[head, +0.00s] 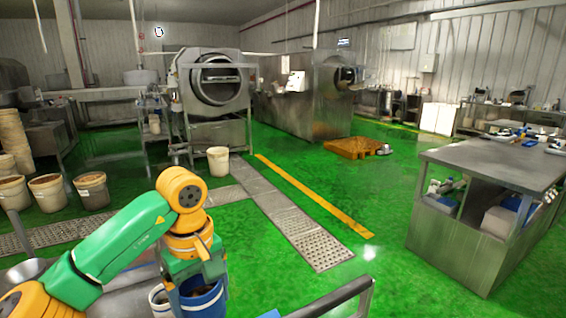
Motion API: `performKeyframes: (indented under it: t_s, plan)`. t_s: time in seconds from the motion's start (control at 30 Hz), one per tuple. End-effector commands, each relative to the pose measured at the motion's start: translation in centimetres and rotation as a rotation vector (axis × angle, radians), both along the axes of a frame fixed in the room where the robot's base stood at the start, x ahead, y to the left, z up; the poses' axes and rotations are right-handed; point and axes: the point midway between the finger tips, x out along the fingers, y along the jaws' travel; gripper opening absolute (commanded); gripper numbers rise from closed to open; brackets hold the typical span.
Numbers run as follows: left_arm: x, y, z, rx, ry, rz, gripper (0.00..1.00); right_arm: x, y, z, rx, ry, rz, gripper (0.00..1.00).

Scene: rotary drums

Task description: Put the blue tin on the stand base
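My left gripper (195,285) is at the bottom, left of centre, at the end of the green and orange arm. It points down at a blue bucket-like container (207,303). The gripper overlaps this container in the picture, and I cannot tell whether they touch. The fingertips are hidden or too small to read. No small blue tin can be made out for certain, and I cannot tell whether this container is the tin. No stand base can be identified. My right gripper is not in view.
A white bucket (157,300) is beside the blue container. A metal table (490,165) stands at right with small items on and under it. A white bucket (218,160) and an orange pallet (352,147) are farther back. Open green floor lies between.

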Motion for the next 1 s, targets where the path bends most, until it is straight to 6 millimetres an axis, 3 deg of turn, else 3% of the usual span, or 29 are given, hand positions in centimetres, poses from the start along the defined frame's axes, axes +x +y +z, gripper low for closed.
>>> performKeyframes:
  t_s: [0.17, 0.37, 0.73, 0.8, 1.0]
  plan:
    - [-2.0, -1.0, -0.2, 0.001, 0.001, -0.224, 0.2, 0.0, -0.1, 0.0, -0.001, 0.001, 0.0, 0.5]
    - [-5.2, -1.0, -1.9, 0.001, 0.002, -0.457, 0.2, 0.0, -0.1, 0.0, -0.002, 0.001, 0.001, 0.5]
    - [-11.4, 2.1, -6.0, 0.002, 0.003, -0.775, 0.2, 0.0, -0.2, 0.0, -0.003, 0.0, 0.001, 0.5]
    - [-11.6, 2.1, -8.5, -0.001, 0.002, -0.786, 0.2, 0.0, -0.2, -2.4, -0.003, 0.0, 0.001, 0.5]
    - [-11.5, 2.0, -11.4, -0.001, 0.002, -0.783, 0.2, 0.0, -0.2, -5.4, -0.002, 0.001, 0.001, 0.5]
